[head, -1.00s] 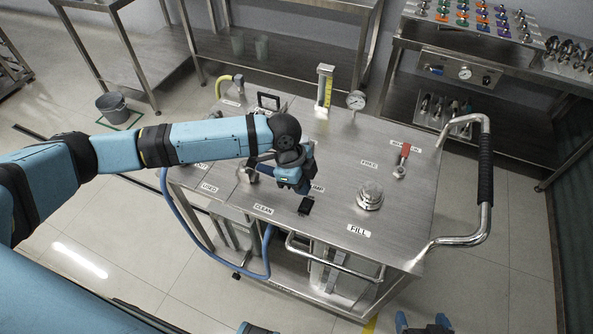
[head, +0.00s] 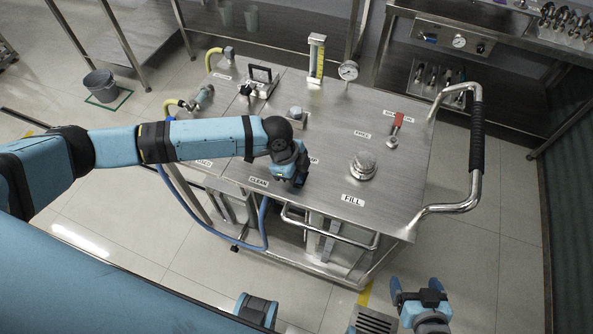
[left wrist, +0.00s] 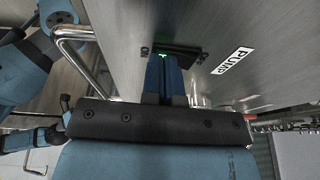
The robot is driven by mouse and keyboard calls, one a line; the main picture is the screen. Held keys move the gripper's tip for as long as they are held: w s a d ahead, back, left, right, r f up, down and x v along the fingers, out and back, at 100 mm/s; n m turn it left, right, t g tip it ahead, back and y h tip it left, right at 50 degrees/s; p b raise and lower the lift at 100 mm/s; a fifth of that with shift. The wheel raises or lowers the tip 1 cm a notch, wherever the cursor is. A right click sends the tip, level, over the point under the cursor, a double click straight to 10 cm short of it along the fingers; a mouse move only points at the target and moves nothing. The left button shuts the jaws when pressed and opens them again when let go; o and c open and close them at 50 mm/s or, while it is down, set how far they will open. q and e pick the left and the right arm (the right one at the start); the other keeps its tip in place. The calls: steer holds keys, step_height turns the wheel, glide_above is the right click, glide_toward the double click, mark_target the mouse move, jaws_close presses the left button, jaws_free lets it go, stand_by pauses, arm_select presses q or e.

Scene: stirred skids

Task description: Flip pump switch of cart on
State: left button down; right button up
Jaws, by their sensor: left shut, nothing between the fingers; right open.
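The steel cart (head: 325,160) stands in the middle of the head view. Its black pump switch (left wrist: 188,50) shows in the left wrist view beside the PUMP label (left wrist: 232,61), between ON and OFF marks. A small green glow shows on its ON side, at my fingertips. My left gripper (left wrist: 166,62) is shut and empty, its tips touching or very near that ON end. In the head view my left gripper (head: 297,183) hides the switch. My right gripper (head: 416,287) is open and empty, in front of the cart at the lower right.
On the cart top are a round fill cap (head: 362,166), a red-handled valve (head: 396,124), a gauge (head: 348,70) and a sight tube (head: 316,58). A bent handle (head: 477,140) juts out at right. A bucket (head: 101,86) stands on the floor at left.

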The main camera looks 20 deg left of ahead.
arm_select(q)
steer(key=shift+s+r, duration=0.1)
steer(key=shift+w, duration=0.2)
steer(key=shift+w+r, duration=0.2)
steer(key=shift+w, duration=0.4)
steer(key=shift+r, duration=0.15)
